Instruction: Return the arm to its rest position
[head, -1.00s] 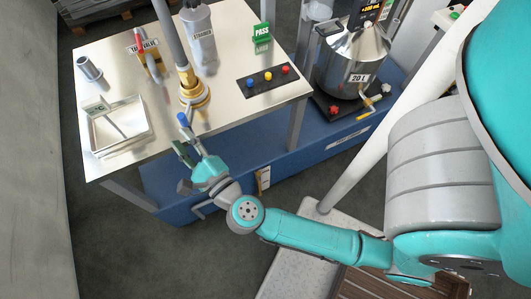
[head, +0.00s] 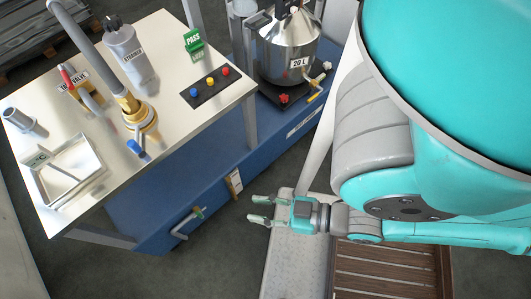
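My gripper (head: 262,210) is at the lower middle of the head view, out past the front of the blue cabinet. Its two fingers are spread apart and point left, with nothing between them. My teal and grey arm (head: 350,222) is folded back to the right, close to my body. The gripper is apart from the table and everything on it.
A steel 20 L vessel (head: 285,50) stands behind. A pipe handle (head: 187,224) juts from the cabinet (head: 150,210).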

